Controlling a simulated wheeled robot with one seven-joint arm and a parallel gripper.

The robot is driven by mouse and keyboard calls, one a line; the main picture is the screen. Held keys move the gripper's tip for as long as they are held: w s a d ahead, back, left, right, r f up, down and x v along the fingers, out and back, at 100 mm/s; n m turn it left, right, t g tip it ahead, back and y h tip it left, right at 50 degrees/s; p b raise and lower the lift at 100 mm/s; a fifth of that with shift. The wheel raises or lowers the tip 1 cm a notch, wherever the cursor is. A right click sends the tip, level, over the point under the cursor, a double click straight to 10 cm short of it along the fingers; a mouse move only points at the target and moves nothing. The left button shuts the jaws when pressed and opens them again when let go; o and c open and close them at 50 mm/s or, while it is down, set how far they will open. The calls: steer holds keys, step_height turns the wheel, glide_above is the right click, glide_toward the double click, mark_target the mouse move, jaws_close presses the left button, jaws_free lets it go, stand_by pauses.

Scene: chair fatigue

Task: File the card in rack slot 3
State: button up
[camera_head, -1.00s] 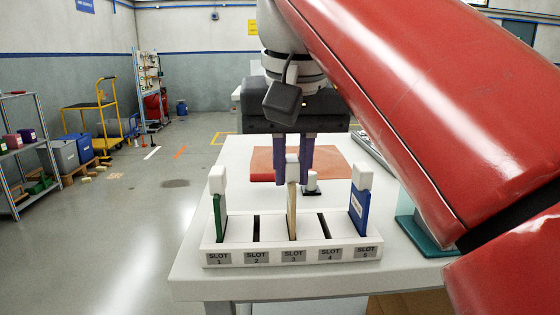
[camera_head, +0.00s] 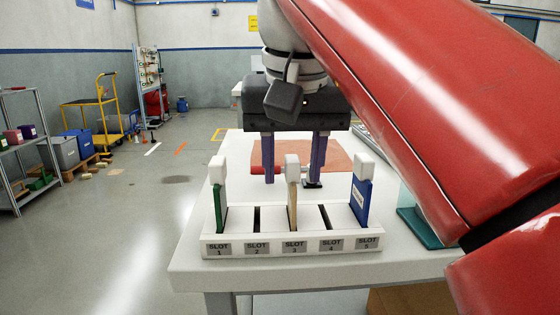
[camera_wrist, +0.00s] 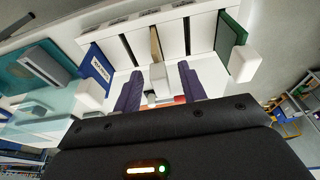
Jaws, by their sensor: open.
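The white rack (camera_head: 258,247) stands near the front of the white table, with labels from slot 1 to slot 5. A tan card (camera_head: 292,210) with a white block on top stands upright in slot 3. It also shows in the wrist view (camera_wrist: 155,47). My gripper (camera_head: 294,181) is open, its purple fingers spread wide behind and above the card, apart from it. In the wrist view my fingers (camera_wrist: 160,92) lie on either side of the card's white block.
A green card (camera_head: 219,208) stands in slot 1 and a blue card (camera_head: 360,203) in slot 5; slots 2 and 4 are empty. An orange mat (camera_head: 335,158) lies behind the rack. A teal-based clear object (camera_head: 425,226) is at the right.

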steer(key=p+v, duration=0.4)
steer(key=v, duration=0.3)
steer(key=shift+s+r, duration=0.1)
steer(key=shift+r, duration=0.25)
